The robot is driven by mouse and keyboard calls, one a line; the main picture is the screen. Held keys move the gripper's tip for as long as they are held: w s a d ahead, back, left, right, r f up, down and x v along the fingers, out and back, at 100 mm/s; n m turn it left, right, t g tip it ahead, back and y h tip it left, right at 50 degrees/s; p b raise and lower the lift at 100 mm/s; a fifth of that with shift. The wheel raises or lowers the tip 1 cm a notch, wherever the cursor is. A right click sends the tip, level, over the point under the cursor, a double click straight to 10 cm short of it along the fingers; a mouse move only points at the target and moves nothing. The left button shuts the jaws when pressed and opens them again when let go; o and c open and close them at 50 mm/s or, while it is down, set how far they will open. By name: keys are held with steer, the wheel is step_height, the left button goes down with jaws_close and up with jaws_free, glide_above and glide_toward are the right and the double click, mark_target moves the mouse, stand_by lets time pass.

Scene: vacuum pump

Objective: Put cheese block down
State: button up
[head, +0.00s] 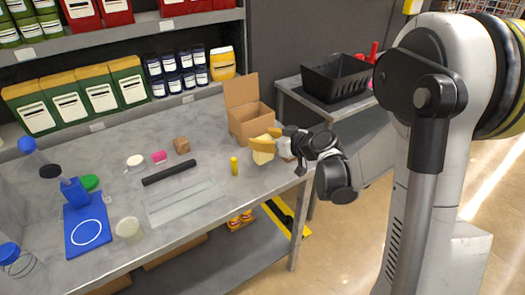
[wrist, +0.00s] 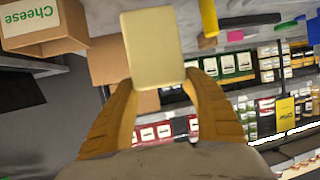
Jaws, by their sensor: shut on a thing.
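My gripper (head: 278,140) is shut on the cheese block (head: 262,151), a pale yellow block, near the front right of the grey table (head: 120,240). In the wrist view the cheese block (wrist: 153,48) sits between the two orange fingers of my gripper (wrist: 155,95). In the head view the block is in front of an open cardboard box (head: 250,124). In the wrist view a box (wrist: 45,25) carries the word "Cheese". I cannot tell whether the block touches the table.
A black bar (head: 169,172), a small brown box (head: 181,145) and a pink item (head: 159,157) lie further left. A black basket (head: 336,77) is on the side table. Shelves stand behind.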

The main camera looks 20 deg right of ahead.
mark_target(260, 158)
step_height(260, 158, down, 4)
steer(key=shift+b, duration=0.95)
steer(key=shift+r, duration=0.1)
steer(key=o, duration=1.4)
